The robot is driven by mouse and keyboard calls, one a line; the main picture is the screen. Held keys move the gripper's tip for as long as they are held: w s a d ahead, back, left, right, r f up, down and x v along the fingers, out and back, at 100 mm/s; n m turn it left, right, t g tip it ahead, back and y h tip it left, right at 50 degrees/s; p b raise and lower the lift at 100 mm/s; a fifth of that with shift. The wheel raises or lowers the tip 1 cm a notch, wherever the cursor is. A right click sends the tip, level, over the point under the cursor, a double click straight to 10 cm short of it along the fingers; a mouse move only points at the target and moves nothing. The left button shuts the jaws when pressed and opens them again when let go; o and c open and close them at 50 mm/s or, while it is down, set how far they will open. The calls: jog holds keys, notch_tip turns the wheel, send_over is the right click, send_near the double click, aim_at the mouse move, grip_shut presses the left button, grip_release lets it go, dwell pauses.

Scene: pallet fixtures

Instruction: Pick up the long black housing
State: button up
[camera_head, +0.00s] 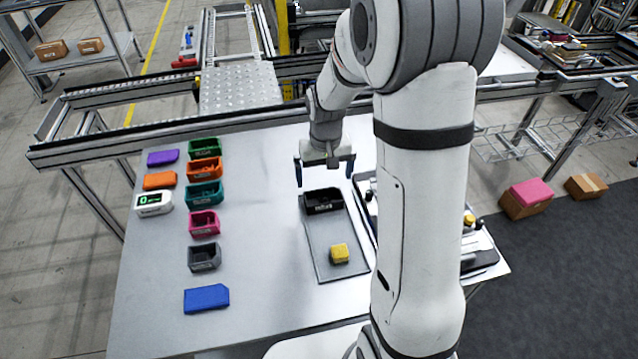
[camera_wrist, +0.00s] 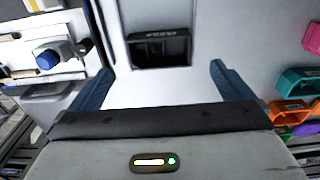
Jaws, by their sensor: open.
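The black housing (camera_head: 323,201) sits at the far end of a grey flat tray (camera_head: 322,262) on the metal table. It is an open-topped box with small white lettering on its near side. In the wrist view the black housing (camera_wrist: 160,48) lies ahead of the fingertips, roughly centred between them. My gripper (camera_head: 325,172) is open and empty, just beyond and above the housing in the head view. Its two blue fingers also show in the wrist view (camera_wrist: 166,80), spread apart, with bare table surface between them. The fingers do not touch the housing.
Left stand several coloured housings, including a grey one (camera_head: 204,257), a blue piece (camera_head: 206,298) and a white display device (camera_head: 154,202). Table between is clear.

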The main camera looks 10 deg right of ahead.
aim_at(323, 195)
jog(key=shift+w+d+f+p, duration=0.1)
jog(key=shift+w+f+p, duration=0.3)
jog(key=shift+f, duration=1.35)
jog(key=shift+w+f+p, duration=0.15)
jog(key=shift+f+p, duration=0.35)
jog(key=shift+f, duration=1.3)
jog(key=shift+w+d+f+p, duration=0.1)
jog(key=shift+w+f+p, duration=0.3)
jog(key=shift+f, duration=1.35)
jog(key=shift+s, duration=0.1)
jog(key=shift+c, duration=0.2)
jog(key=c, duration=0.7)
jog(key=shift+r, duration=0.15)
